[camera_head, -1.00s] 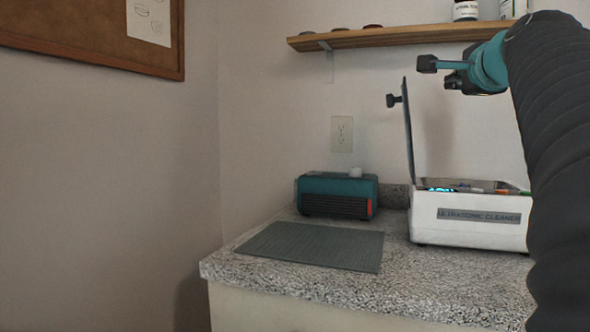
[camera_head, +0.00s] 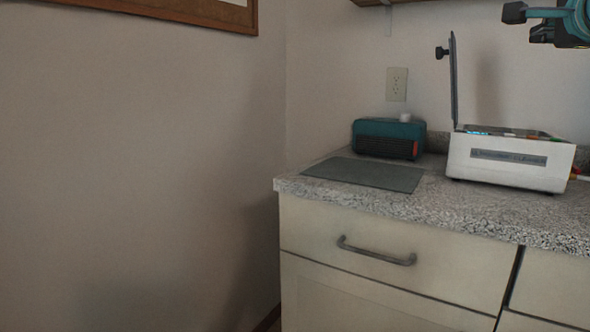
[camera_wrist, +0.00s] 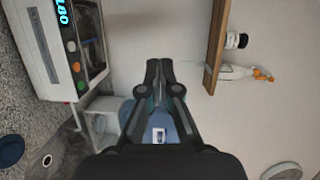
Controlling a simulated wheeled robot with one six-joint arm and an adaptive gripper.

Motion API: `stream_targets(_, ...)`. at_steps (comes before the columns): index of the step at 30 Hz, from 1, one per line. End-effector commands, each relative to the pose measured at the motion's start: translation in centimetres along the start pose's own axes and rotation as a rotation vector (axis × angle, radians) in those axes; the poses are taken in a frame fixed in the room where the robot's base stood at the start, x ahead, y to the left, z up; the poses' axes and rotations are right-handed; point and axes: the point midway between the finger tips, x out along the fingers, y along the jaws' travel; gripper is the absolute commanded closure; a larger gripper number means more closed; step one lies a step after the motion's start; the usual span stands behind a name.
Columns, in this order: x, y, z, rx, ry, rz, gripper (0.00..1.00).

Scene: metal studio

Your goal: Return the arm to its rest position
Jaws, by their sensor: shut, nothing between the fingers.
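My gripper (camera_wrist: 159,66) shows in the wrist view with its two dark fingers together, shut and empty. It points toward the plain wall, with nothing touching its fingertips. In the head view only a dark and teal part of my arm's end shows at the top right corner; the rest of the arm is out of that picture. The white ultrasonic cleaner (camera_head: 508,172) stands on the counter below it with its lid (camera_head: 453,80) raised. The cleaner (camera_wrist: 43,55) also shows at the upper left of the wrist view.
A teal device (camera_head: 388,139) sits on the granite counter (camera_head: 460,206) behind a grey mat (camera_head: 365,174). A wooden shelf (camera_wrist: 216,45) with bottles is on the wall right of my gripper in the wrist view. A drawer handle (camera_head: 376,252) juts from the cabinet front.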

Motion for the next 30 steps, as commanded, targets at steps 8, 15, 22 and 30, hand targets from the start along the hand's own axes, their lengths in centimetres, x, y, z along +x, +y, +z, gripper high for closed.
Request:
stream_targets(8, -0.2, 4.9, 3.1, -0.122, -0.054, 0.105, 1.0)
stream_targets(15, -1.2, 11.6, 7.9, -0.3, -0.159, 0.229, 1.0)
stream_targets(22, -5.2, 22.9, 14.7, -0.618, -0.367, 0.394, 1.0)
stream_targets(30, -13.3, 37.8, 20.1, -1.062, -0.686, 0.533, 1.0)
